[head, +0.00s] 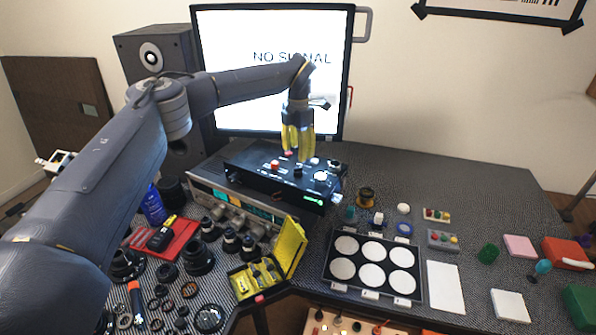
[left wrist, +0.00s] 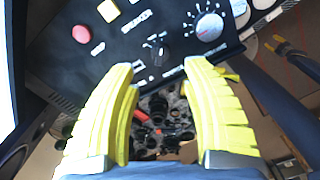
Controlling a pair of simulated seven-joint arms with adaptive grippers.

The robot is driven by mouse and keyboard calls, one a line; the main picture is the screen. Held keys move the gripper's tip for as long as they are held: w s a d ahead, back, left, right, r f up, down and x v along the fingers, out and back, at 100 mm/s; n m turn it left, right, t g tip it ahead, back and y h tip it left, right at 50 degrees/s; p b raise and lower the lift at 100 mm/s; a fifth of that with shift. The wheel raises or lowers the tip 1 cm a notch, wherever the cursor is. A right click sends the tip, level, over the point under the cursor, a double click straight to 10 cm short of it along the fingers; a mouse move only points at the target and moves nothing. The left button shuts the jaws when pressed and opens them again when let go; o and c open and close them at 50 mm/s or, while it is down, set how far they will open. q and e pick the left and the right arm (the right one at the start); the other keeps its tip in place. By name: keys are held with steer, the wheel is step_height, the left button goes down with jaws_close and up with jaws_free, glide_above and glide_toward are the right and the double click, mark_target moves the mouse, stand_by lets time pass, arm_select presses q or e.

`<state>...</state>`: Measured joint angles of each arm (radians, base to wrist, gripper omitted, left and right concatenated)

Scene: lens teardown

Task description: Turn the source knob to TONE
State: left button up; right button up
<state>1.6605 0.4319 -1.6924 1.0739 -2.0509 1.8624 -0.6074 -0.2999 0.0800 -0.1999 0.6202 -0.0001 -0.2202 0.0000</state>
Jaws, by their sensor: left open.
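The knob also shows in the head view (head: 298,173). Its labels are too small to read, so I cannot tell its setting. My left gripper (head: 299,158) points down above the panel, with yellow fingers apart and nothing between them. In the left wrist view the fingertips (left wrist: 163,68) lie either side of the knob, apart from it.
A silver dial (left wrist: 209,27) is right of the knob; a red button (left wrist: 82,34) and a yellow button (left wrist: 108,10) are left of it. The monitor (head: 235,50) stands close behind. Lens parts (head: 200,258) and a yellow case (head: 290,247) crowd the front.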

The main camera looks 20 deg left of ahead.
mark_target(298, 168)
arm_select(q)
steer(key=shift+f, duration=3.9)
steer(key=shift+c, duration=0.5)
jaws_close()
